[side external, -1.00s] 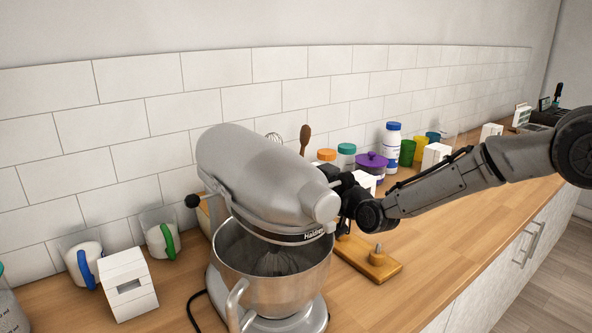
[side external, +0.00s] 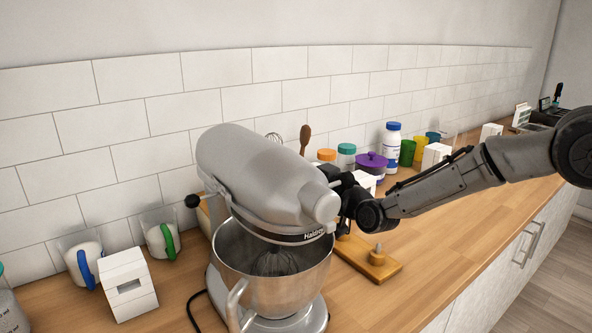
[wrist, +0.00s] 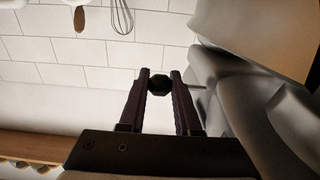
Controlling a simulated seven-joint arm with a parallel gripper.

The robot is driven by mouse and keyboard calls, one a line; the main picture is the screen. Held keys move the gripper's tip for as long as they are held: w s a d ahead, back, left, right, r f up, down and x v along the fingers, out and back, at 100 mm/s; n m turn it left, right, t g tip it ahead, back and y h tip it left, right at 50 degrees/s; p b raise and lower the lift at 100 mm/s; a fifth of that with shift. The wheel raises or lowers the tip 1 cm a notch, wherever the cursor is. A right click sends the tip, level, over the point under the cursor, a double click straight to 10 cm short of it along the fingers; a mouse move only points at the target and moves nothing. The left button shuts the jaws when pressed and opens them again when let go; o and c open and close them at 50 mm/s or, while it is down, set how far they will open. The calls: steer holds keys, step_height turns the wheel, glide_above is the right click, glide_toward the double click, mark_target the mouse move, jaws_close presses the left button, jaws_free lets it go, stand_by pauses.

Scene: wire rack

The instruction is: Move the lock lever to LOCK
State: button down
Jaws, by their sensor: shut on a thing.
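A silver stand mixer (side external: 265,175) stands on the wooden counter with its head over a steel bowl (side external: 275,265). My gripper (wrist: 160,76) reaches to the right side of the mixer head. In the wrist view its two fingers close around the round black knob of the lock lever (wrist: 158,84), beside the mixer body. A thin rod shows at the right of the fingers. In the side view the lever knob between my fingers is hidden by the mixer head and my wrist. Another black knob (side external: 192,201) sticks out on the mixer's left side.
Left of the mixer are a white block-like box (side external: 128,285) and two glass mugs with blue and green handles. A wooden board with pegs (side external: 375,262) lies close to the right. Jars and cups line the tiled wall. The front right counter is clear.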

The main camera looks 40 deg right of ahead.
steer(key=shift+s, duration=1.3)
steer(key=c, duration=0.6)
jaws_free()
steer(key=shift+s, duration=0.1)
steer(key=s, duration=1.3)
steer(key=shift+s, duration=0.35)
